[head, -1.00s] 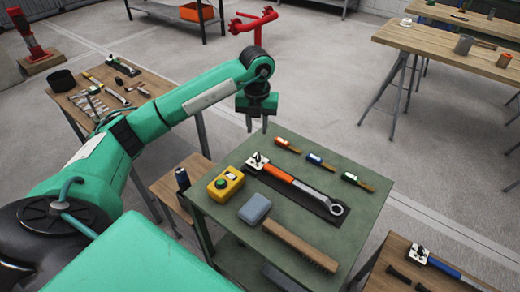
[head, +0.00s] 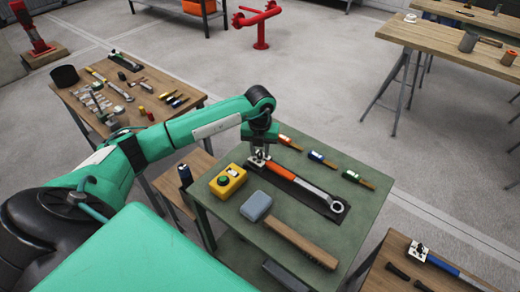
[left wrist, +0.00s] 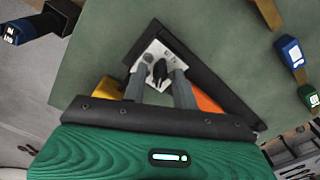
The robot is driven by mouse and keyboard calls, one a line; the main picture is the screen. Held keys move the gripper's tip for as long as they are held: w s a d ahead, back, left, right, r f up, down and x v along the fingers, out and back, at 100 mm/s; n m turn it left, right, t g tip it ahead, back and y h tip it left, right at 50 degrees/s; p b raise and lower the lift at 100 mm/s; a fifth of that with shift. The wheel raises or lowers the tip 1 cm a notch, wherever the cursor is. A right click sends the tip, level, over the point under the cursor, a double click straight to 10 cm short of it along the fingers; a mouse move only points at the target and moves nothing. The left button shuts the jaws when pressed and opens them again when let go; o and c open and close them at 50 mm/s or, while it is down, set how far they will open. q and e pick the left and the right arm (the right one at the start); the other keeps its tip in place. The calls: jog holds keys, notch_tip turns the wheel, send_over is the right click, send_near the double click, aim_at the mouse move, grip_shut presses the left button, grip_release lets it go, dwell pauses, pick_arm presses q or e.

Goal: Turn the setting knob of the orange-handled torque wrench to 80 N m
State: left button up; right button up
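The orange-handled torque wrench (head: 303,182) lies on a black mat on the green table, its ring end toward the lower right. At its upper-left end is a white scale plate (left wrist: 150,52) with a black setting knob (left wrist: 160,71). My left gripper (head: 261,155) points down over this end. In the left wrist view its two grey fingers (left wrist: 161,76) stand apart, one on each side of the knob. I cannot tell whether they touch it. The scale's reading is too small to make out. My right gripper is not in view.
A yellow box with a green button (head: 227,181) sits close to the left of the wrench end. A grey-headed mallet (head: 256,206) lies in front. Several small colour-handled tools, one blue (head: 321,159), lie behind the wrench. The table's right front is clear.

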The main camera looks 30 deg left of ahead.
pick_arm(q)
grip_shut()
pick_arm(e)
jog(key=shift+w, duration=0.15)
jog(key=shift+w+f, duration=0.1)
pick_arm(q)
jog(key=shift+w+f+m+b, duration=0.1)
jog(key=shift+m+b, duration=0.85)
jog(key=shift+m, duration=0.25)
jog(key=shift+m+b, duration=0.6)
jog(key=shift+m, duration=0.3)
jog(key=m+b, duration=0.3)
jog(key=m, duration=0.3)
jog(key=shift+m+b, duration=0.4)
jog(key=shift+m, duration=0.5)
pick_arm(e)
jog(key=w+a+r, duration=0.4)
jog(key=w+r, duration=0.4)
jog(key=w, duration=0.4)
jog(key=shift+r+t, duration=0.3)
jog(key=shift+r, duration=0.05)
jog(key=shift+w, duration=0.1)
